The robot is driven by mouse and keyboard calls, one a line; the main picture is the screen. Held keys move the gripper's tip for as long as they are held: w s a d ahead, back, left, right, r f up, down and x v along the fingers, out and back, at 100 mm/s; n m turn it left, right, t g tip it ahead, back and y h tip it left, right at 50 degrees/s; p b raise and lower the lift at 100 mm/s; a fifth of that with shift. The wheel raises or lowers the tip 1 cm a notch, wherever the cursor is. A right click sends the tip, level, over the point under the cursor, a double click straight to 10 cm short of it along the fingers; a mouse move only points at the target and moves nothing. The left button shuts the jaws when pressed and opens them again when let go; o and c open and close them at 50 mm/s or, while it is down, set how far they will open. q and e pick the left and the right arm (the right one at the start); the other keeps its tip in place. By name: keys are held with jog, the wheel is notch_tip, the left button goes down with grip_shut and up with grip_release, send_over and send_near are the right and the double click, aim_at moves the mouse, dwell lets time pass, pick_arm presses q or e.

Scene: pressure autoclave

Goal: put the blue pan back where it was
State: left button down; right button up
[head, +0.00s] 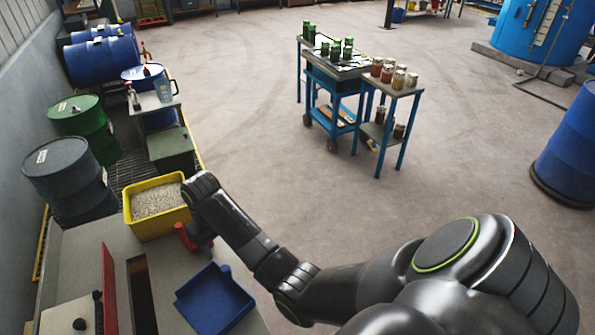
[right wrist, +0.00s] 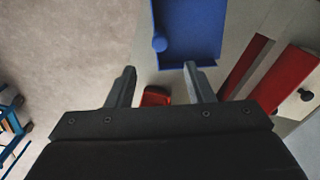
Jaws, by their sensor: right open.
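The blue pan (head: 215,299) lies on the grey table top near its front right edge. It is shallow with low walls. In the right wrist view the pan (right wrist: 190,28) lies beyond my fingertips, with a round blue knob at one corner. My right gripper (right wrist: 160,70) is open, with no contact with the pan visible. In the head view the right gripper (head: 207,243) is low over the table, behind the pan, partly hidden by my wrist. A small red object (right wrist: 156,96) shows between the fingers; I cannot tell whether they touch it. My left gripper is out of view.
A yellow bin (head: 133,222) of pale granules stands behind the pan, close to my right wrist. A red panel (head: 109,285) and a dark slot (head: 142,295) are left of the pan. Drums line the wall. A blue cart with jars stands on open floor.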

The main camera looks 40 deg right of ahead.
jog(key=d+f+m+t, duration=0.1)
jog(key=d+t, duration=0.5)
jog(key=t, duration=0.3)
jog(key=s+d+f+g, duration=0.1)
jog(key=s+d+f, duration=0.1)
jog(key=s+f, duration=0.75)
jog(key=s+d+f+g, duration=0.2)
jog(key=s+f, duration=0.2)
jog(key=f, duration=1)
jog(key=s+f+g, duration=0.1)
jog(key=s+f, duration=0.4)
jog(key=s, duration=0.6)
jog(key=s+d+f+g, duration=0.1)
jog(key=s+f+g, duration=0.1)
jog(key=s+f, duration=0.4)
jog(key=s+d+f+m+g+h, duration=0.1)
jog(key=s+f, duration=0.4)
jog(key=s, duration=1.2)
jog(key=shift+f+g, duration=0.2)
jog(key=shift+g, duration=0.2)
